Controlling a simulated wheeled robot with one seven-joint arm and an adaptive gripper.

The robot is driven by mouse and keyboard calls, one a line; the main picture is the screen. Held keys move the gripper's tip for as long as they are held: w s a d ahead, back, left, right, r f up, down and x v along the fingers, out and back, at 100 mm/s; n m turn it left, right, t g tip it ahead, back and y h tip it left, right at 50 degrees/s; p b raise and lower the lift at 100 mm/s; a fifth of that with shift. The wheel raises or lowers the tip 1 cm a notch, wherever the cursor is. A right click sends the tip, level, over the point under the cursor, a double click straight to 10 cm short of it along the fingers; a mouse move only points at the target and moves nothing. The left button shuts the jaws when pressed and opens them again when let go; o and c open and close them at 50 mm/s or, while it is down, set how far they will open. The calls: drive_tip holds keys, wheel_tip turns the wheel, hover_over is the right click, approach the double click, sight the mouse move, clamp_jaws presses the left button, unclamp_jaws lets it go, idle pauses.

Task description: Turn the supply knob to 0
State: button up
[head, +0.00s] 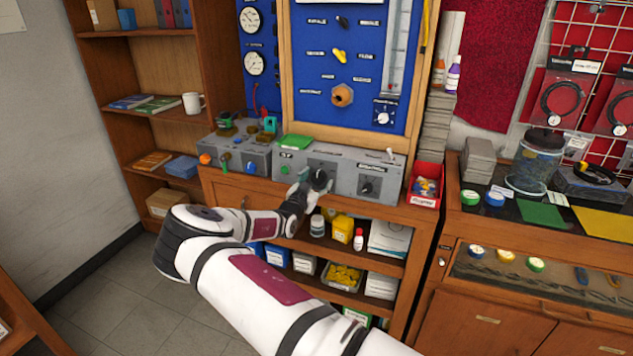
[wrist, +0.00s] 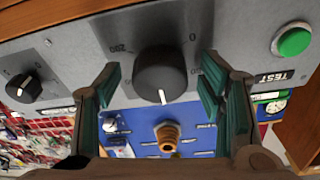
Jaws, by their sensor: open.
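A round black knob (wrist: 162,73) sits on the grey panel (wrist: 225,35), in the middle of the wrist view. My gripper (wrist: 158,82) is open, with one green-padded finger on each side of the knob and a visible gap on both sides. In the head view my gripper (head: 316,182) is at the front of the grey box (head: 340,160) and hides the knob.
A smaller black knob (wrist: 22,87) is at the left of the wrist view, and a green button (wrist: 293,40) at the right. A red bin (head: 424,186) stands right of the box. A shelf with bottles and containers lies below.

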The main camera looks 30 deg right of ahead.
drive_tip(key=shift+c, duration=0.4)
drive_tip(key=c, duration=1.1)
drive_tip(key=shift+n, duration=0.3)
